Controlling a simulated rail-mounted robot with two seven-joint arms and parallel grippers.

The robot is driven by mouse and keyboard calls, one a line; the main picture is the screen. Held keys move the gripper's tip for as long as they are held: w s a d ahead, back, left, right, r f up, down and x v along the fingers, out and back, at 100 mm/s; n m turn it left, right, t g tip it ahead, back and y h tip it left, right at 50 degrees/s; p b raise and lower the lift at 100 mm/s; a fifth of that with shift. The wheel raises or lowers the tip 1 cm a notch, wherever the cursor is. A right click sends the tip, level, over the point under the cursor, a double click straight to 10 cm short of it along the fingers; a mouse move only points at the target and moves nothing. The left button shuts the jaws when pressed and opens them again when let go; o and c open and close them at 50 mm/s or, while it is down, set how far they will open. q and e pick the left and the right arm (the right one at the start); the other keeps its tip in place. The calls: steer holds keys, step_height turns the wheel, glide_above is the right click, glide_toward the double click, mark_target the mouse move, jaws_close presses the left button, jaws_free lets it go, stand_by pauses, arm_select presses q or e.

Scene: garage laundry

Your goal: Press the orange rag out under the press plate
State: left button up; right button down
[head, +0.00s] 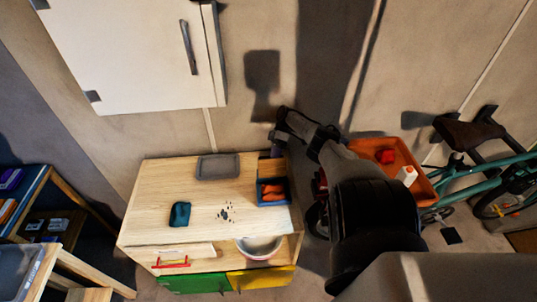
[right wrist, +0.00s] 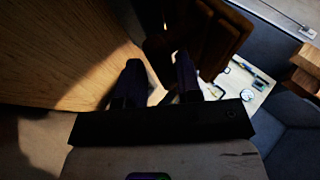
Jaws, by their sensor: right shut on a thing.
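An orange rag (head: 272,196) lies bunched inside a small blue box (head: 275,204) at the right end of the wooden cabinet top. A dark upright part (head: 270,153) stands behind the box; I cannot tell whether it belongs to the press, and no plate is clearly visible. My right gripper (head: 283,127) is above and behind the box, apart from the rag. In the right wrist view its two dark fingers (right wrist: 160,85) are shut on a dark thing that is too dim to make out. My left gripper is not in view.
The wooden cabinet top (head: 150,205) also bears a grey tray (head: 218,167), a dark teal cloth (head: 180,214) and dark spots. An orange crate (head: 425,190) stands right of my arm, near a bicycle (head: 480,175).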

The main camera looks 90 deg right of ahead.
steer(key=shift+s+a+f, duration=0.1)
steer(key=shift+s+f, duration=0.1)
steer(key=shift+f, duration=0.5)
steer(key=c, duration=1.1)
jaws_free()
steer(key=shift+r, duration=0.1)
steer(key=shift+c, duration=0.2)
steer(key=shift+o, duration=0.7)
steer(key=shift+w+d, duration=0.1)
steer(key=shift+d, duration=0.1)
steer(key=shift+a, duration=0.15)
steer(key=shift+a+r, duration=0.1)
steer(key=shift+r+p, duration=0.4)
steer(key=shift+r, duration=0.05)
steer(key=r+p, duration=0.1)
steer(key=s+r+p, duration=0.1)
steer(key=r, duration=0.1)
steer(key=r+p, duration=0.1)
steer(key=shift+s+a+r, duration=0.2)
steer(key=shift+s+r, duration=0.1)
steer(key=shift+r, duration=0.1)
steer(key=s+a+r+p, duration=0.2)
steer(key=s+r, duration=0.3)
steer(key=s, duration=0.4)
steer(key=shift+s+a+r+p, duration=0.15)
steer(key=shift+a+r+p, duration=0.2)
steer(key=shift+p, duration=0.35)
